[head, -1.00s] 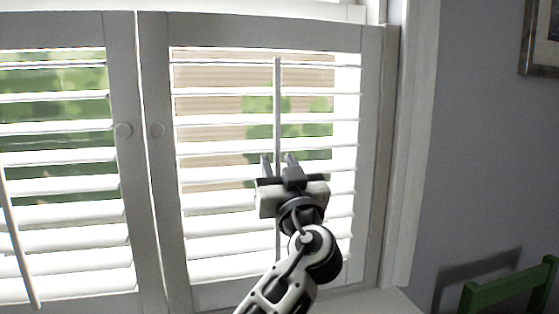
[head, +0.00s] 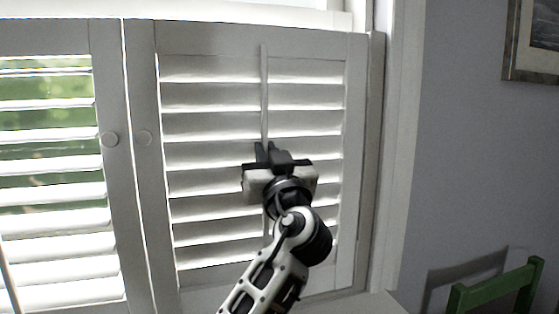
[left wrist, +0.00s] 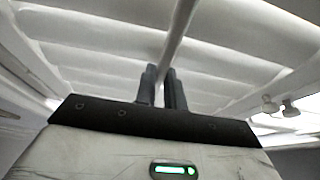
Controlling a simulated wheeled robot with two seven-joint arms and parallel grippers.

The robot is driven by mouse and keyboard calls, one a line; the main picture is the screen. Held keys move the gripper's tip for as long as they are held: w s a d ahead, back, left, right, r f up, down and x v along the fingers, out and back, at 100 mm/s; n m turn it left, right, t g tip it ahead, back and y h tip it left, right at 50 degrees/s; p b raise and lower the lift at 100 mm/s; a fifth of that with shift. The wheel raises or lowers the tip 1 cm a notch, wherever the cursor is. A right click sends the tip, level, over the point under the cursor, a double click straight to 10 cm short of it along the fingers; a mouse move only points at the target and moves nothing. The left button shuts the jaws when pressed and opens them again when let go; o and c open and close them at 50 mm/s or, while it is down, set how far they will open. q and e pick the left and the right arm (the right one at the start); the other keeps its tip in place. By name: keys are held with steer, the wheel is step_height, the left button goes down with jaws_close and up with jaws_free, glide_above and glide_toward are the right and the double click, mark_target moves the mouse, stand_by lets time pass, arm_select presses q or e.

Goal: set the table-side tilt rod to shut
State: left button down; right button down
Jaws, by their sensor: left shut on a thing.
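The right-hand shutter panel carries a thin white vertical tilt rod (head: 264,95) down the middle of its louvers (head: 210,125). Those louvers lie tilted flat against each other, with only thin bright lines between them. My left gripper (head: 267,153) is shut on the rod at about mid-height and hides part of it. In the left wrist view the rod (left wrist: 180,35) runs down between the two dark fingers (left wrist: 163,88). My right gripper is not in view.
The left shutter panel (head: 50,150) has open louvers with green showing through, and its own rod (head: 9,275) at lower left. A green chair (head: 497,288) stands at lower right, and a framed picture (head: 531,40) hangs above.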

arm_select(q)
steer(key=c, duration=1.5)
jaws_free()
steer(key=shift+r, duration=0.35)
steer(key=shift+f, duration=0.1)
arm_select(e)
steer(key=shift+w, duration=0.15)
arm_select(q)
steer(key=shift+f, duration=0.1)
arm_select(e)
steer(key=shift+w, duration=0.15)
